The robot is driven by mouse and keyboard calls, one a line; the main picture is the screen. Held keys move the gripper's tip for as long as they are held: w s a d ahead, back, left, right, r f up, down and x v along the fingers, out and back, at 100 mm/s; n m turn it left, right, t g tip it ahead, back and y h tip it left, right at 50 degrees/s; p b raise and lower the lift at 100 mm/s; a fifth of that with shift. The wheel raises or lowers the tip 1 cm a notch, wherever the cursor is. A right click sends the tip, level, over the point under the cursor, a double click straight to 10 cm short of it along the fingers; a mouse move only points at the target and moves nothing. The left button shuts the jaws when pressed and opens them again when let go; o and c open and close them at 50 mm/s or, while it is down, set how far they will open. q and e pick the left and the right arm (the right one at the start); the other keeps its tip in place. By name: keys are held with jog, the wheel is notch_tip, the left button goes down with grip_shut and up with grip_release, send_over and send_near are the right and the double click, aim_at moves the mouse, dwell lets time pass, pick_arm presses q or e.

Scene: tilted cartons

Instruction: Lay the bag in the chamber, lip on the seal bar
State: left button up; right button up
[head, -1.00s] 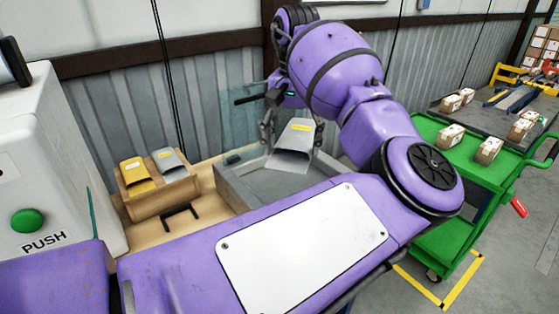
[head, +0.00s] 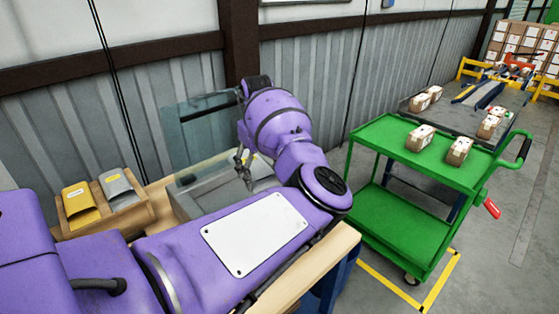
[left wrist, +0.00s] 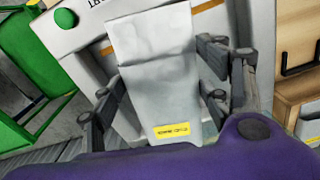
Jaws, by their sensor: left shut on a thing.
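A silver-grey bag with a yellow label fills the middle of the left wrist view (left wrist: 152,65); the label lies at its end nearest my wrist. My left gripper (left wrist: 160,95) is shut on it, fingers at both sides. In the head view my left gripper (head: 243,163) is over the grey chamber (head: 186,203), and a small part of the bag (head: 262,168) shows beside it. The chamber's clear lid (head: 190,135) stands raised behind. My arm hides much of the chamber; I cannot make out the seal bar or whether the bag touches it. My right gripper is out of view.
A wooden rack (head: 72,225) left of the chamber holds a yellow bag (head: 80,203) and a grey bag (head: 117,187). A green cart (head: 395,150) with small cartons stands to the right. A green button (left wrist: 66,18) shows on the machine front.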

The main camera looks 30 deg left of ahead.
aim_at(254, 171)
pick_arm(q)
jog(key=shift+a+f+n, duration=1)
jog(key=shift+a+f, duration=0.15)
jog(key=shift+f+b, duration=0.85)
jog(key=shift+f, duration=1.5)
jog(key=shift+f+b, duration=0.85)
jog(key=shift+f, duration=1.15)
jog(key=shift+w+f+b, duration=0.1)
jog(key=shift+f+b, duration=0.2)
jog(key=shift+f, duration=0.5)
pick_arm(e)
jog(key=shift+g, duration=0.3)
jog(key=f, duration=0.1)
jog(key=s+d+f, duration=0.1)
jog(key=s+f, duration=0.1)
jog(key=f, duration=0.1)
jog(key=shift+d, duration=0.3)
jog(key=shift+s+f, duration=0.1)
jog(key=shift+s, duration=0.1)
pick_arm(q)
jog(key=shift+f, duration=0.25)
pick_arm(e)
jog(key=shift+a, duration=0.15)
